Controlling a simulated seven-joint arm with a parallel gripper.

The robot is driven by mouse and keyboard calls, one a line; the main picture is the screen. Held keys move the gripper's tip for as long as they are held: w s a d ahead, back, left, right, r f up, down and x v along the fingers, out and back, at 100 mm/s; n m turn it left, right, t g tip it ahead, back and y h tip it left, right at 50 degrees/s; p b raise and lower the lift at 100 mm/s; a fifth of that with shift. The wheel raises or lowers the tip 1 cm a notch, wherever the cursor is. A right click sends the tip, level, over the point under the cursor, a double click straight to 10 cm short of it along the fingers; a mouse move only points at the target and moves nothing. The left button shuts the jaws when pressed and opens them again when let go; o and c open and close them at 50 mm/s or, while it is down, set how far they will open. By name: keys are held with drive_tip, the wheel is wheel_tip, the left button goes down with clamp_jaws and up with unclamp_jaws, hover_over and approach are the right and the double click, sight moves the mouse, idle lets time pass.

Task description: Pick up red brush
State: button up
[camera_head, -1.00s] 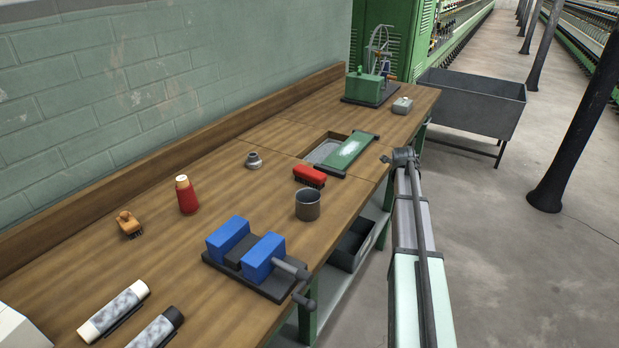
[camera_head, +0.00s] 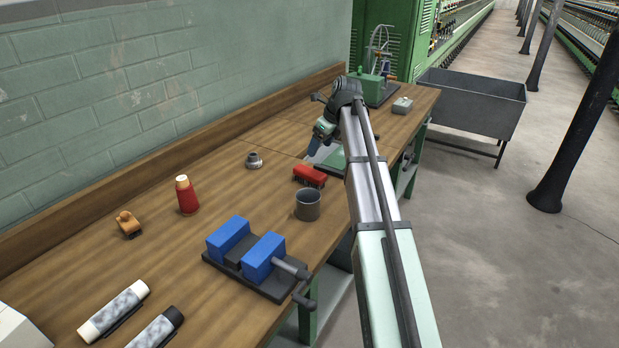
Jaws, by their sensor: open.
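The red brush (camera_head: 308,174) lies on the wooden workbench (camera_head: 215,226), behind the grey metal cup, with its dark bristles facing the front. My gripper (camera_head: 313,152) hangs over the bench just behind and above the brush, pointing down. It looks apart from the brush and holds nothing that I can see. Its fingers are small and partly blurred in this view. My arm hides most of the green plate (camera_head: 331,161) and the recess in the bench to the right of the brush.
The grey cup (camera_head: 307,204) stands close in front of the brush. A small metal piece (camera_head: 253,160) sits to its left. A vise with blue jaws (camera_head: 263,257) stands nearer. A red bottle (camera_head: 186,195) and an orange item (camera_head: 128,224) are further left. A green machine (camera_head: 372,88) stands at the back.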

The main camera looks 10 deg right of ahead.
sight(310, 171)
drive_tip(key=x, duration=0.7)
drive_tip(key=shift+f, duration=0.25)
drive_tip(key=shift+x, duration=2.7)
drive_tip(key=shift+s+f, duration=0.15)
drive_tip(key=shift+f, duration=0.1)
drive_tip(key=c, duration=1.1)
